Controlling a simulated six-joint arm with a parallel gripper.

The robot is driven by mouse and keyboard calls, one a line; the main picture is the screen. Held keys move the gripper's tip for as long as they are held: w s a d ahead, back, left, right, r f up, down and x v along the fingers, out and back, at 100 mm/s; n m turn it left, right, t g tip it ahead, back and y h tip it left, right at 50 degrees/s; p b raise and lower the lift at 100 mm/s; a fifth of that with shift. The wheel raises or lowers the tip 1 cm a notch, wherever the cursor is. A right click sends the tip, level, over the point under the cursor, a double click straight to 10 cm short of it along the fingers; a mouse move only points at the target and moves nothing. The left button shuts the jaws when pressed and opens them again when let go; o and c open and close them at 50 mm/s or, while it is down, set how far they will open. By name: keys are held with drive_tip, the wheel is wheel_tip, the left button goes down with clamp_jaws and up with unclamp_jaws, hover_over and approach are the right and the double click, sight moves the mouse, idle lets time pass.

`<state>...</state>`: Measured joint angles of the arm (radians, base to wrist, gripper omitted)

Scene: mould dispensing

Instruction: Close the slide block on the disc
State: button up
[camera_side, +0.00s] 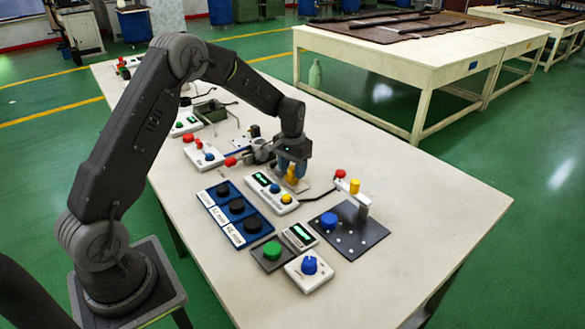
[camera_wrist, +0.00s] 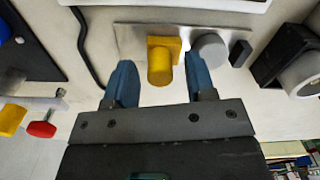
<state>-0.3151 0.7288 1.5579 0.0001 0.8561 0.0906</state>
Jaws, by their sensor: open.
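A yellow block with a rounded front (camera_wrist: 160,62) sits on a thin metal plate (camera_wrist: 130,40); I take it to be the slide block. It also shows in the side view (camera_side: 291,174), just under my gripper. A round grey disc (camera_wrist: 210,49) sits beside it on the plate, with a small dark block (camera_wrist: 240,53) beyond. My gripper (camera_wrist: 159,68) is open, its blue fingers on either side of the yellow block with gaps visible. In the side view my gripper (camera_side: 291,163) is low over the plate and partly hides it. Contact cannot be told.
A dark bracket holding a pale cylinder (camera_wrist: 300,70) stands close on the right in the wrist view. A display box with buttons (camera_side: 271,189) and a dark plate with a blue knob (camera_side: 329,220) are near. A black cable (camera_side: 318,194) runs between. The table's right side (camera_side: 430,190) is clear.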

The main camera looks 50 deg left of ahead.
drive_tip(key=shift+f, duration=0.15)
drive_tip(key=c, duration=0.9)
drive_tip(key=shift+a, duration=1.4)
drive_tip(key=o, duration=0.9)
wheel_tip(320, 180, up, 14)
